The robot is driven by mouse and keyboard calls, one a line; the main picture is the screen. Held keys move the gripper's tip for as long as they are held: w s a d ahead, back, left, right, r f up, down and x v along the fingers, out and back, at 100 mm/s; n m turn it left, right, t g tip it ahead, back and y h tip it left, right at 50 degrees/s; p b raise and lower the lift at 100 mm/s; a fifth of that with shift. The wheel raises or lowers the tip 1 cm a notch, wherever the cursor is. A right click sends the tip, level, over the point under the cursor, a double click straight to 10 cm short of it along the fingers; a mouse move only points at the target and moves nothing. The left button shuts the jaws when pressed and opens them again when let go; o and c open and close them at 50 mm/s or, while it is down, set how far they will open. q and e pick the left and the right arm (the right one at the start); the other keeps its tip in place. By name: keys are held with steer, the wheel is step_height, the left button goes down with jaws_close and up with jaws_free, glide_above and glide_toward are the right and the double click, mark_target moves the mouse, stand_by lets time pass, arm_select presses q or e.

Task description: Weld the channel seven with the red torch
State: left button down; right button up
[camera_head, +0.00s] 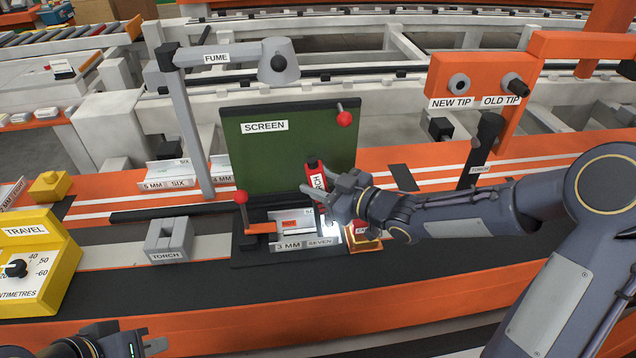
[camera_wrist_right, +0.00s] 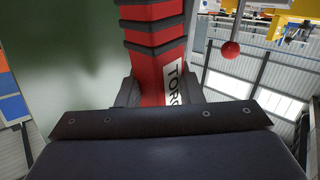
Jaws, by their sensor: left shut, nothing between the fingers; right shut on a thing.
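The red torch (camera_head: 314,172) is in my right gripper (camera_head: 335,200), which is shut on it in front of the screen. In the right wrist view the torch (camera_wrist_right: 157,60) stands between the fingers, its label partly hidden. A bright white glow shows below the gripper, at the right end of channel seven (camera_head: 297,222). The channel lies in the jig behind the label "3 MM SEVEN" (camera_head: 305,244). Whether the torch tip touches it is hidden. My left gripper (camera_head: 150,345) is shut and empty at the bottom left edge, apart from the jig.
The green screen (camera_head: 285,155) stands behind the jig. The fume arm (camera_head: 215,85) rises to its left. A grey torch holder (camera_head: 170,240) and yellow travel dial (camera_head: 30,262) are at left. A tip station (camera_head: 480,85) is at the back right.

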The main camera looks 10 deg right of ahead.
steer(key=shift+d, duration=0.15)
steer(key=shift+r, duration=0.15)
step_height(320, 180, up, 6)
steer(key=p, duration=0.5)
steer(key=shift+d+r+p, duration=0.1)
steer(key=shift+d+p, duration=0.05)
steer(key=shift+p, duration=0.2)
steer(key=shift+r, duration=0.1)
stand_by(0.8)
